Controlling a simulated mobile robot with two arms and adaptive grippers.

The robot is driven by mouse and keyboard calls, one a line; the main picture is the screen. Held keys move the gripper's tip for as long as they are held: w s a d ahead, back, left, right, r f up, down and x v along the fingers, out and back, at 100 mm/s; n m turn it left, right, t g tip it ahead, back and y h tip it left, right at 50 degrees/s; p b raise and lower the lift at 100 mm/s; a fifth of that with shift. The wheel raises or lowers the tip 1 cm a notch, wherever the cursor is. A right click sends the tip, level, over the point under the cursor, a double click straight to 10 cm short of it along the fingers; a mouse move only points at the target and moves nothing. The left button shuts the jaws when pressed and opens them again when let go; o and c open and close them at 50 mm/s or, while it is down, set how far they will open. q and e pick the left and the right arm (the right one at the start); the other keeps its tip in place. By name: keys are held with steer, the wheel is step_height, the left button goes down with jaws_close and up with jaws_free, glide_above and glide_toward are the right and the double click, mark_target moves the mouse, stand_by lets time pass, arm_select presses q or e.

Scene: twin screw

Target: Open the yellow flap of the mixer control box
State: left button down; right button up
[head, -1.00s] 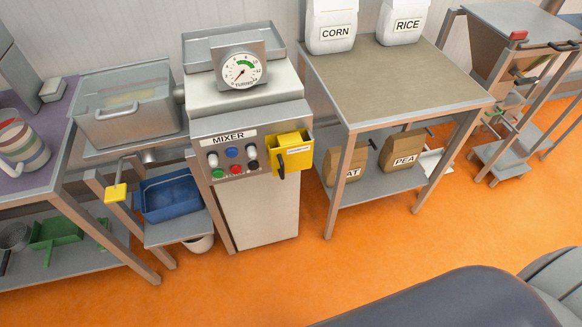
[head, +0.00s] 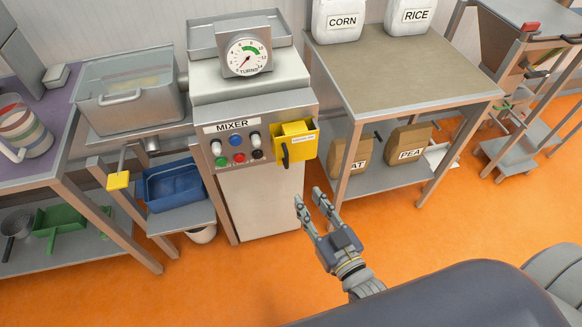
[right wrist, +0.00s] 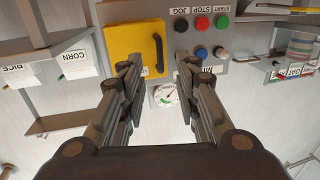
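The mixer control box (head: 243,140) is a grey panel with several coloured buttons and a MIXER label. My left gripper is not in view.
A dial gauge (head: 247,58) stands on top of the mixer. A table (head: 400,75) with CORN and RICE containers is to the right, paper bags on its lower shelf. A yellow-ended lever (head: 118,180) and blue bin (head: 172,187) are to the left. The orange floor ahead is clear.

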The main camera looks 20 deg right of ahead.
mark_target(288, 162)
steer(key=w, duration=0.3)
steer(key=w+a+r, duration=0.1)
steer(key=w, duration=0.6)
steer(key=shift+w+a+r+p, duration=0.2)
steer(key=shift+w+a+p, duration=0.1)
steer(key=shift+w+p, duration=0.1)
jaws_close()
